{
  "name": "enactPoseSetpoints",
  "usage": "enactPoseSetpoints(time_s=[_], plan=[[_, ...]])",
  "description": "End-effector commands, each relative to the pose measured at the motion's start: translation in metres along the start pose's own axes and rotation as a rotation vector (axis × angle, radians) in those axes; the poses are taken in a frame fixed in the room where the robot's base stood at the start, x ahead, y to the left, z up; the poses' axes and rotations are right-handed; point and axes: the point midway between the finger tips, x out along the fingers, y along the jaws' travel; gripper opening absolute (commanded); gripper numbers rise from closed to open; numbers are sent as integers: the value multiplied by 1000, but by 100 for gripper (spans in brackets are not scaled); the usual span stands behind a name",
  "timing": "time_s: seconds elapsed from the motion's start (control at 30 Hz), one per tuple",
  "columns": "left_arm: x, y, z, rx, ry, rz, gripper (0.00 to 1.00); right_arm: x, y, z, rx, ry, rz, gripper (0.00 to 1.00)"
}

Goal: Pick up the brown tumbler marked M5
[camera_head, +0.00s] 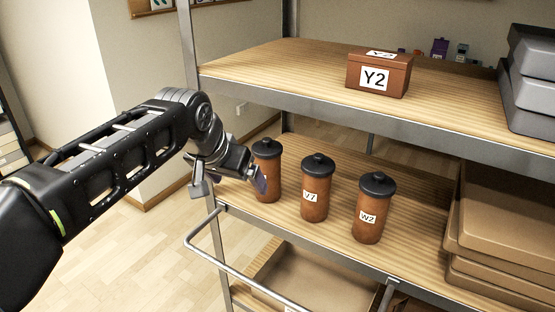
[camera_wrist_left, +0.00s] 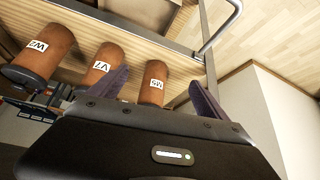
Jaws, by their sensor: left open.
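The brown tumbler marked M5 (camera_head: 268,158) stands upright on the lower wooden shelf, leftmost of three, with a black lid. My left gripper (camera_head: 259,182) is in front of it in the head view and covers most of its label. In the left wrist view the M5 tumbler (camera_wrist_left: 154,76) shows its label between my two open fingers, farther out than the fingertips. I cannot tell whether either finger touches it. My right gripper is not in view.
Similar tumblers marked V7 (camera_head: 315,190) and W2 (camera_head: 371,210) stand to the right on the same shelf. A metal rail (camera_head: 240,275) runs in front. A Y2 box (camera_head: 379,75) sits on the upper shelf. Brown boxes (camera_head: 500,230) are stacked at right.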

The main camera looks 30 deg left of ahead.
Motion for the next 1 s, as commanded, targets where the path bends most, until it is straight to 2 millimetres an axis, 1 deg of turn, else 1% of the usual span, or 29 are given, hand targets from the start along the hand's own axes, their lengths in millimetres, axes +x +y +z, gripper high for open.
enactPoseSetpoints(time_s=[0.4, 0.53, 0.67, 0.9, 1.0], plan=[[0, 0, 1, 0, -4, -1, 88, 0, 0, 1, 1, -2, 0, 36], [3, 0, -5, 0, -6, 0, 88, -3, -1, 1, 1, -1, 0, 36], [12, 0, -21, 0, -7, 0, 88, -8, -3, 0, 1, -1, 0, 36], [40, 0, -65, 0, -8, 0, 88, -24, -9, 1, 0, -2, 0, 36], [50, 0, -80, 0, -7, 0, 88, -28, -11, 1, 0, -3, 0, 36]])
